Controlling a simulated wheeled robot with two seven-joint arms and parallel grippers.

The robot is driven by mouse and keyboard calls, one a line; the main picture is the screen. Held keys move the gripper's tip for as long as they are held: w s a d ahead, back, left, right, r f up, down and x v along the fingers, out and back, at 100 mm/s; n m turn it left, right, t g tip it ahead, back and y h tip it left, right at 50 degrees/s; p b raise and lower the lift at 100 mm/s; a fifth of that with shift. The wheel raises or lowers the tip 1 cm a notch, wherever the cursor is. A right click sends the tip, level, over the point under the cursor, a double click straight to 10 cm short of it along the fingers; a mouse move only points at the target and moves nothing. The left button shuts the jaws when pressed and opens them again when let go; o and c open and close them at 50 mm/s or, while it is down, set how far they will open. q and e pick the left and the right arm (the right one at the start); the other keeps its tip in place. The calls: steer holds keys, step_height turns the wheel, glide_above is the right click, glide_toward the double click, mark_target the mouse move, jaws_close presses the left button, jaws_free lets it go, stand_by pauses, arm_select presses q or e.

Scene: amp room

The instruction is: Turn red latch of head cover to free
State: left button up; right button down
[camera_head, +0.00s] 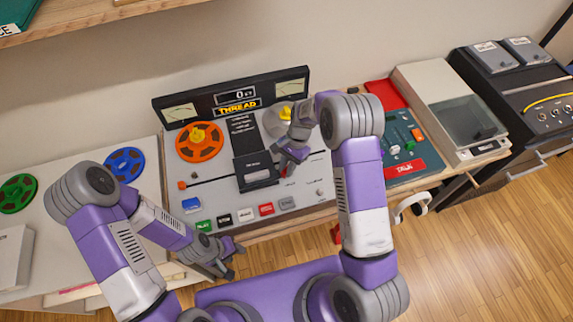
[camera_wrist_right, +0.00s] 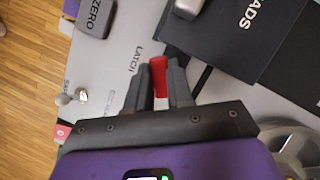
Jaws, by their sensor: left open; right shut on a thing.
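The red latch (camera_wrist_right: 158,76) shows in the right wrist view beside the printed word LATCH, between the fingers of my right gripper (camera_wrist_right: 160,82). My right gripper is shut on it. In the head view my right gripper (camera_head: 285,163) is at the right side of the black head cover (camera_head: 257,176) on the tape machine. There the latch is mostly hidden by the fingers. The cover's black panel (camera_wrist_right: 283,62) lies right of the latch in the wrist view. My left gripper (camera_head: 236,259) is open and empty in front of the machine's front edge.
The tape machine (camera_head: 325,203) has an orange reel (camera_head: 199,142) at left and several coloured buttons along its front. A grey ZERO button (camera_wrist_right: 97,17) is near the latch. A teal panel (camera_head: 398,140) and beige turntable box (camera_head: 445,100) stand at right. A shelf is at upper left.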

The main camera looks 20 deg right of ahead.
steer(key=n+h, duration=0.1)
steer(key=n, duration=0.1)
steer(key=n+g, duration=0.1)
steer(key=n, duration=0.2)
steer(key=shift+s+d+n+h, duration=0.2)
steer(key=shift+n+h, duration=0.1)
steer(key=shift+h, duration=0.1)
steer(key=n, duration=0.1)
steer(key=n+h, duration=0.1)
steer(key=n, duration=0.1)
steer(key=n+h, duration=0.1)
steer(key=n, duration=0.1)
steer(key=shift+d+g, duration=0.25)
steer(key=shift+g, duration=0.05)
steer(key=shift+n, duration=0.4)
steer(key=c, duration=1)
jaws_free()
steer(key=v, duration=0.7)
steer(key=shift+r+p, duration=0.25)
steer(key=shift+p, duration=0.05)
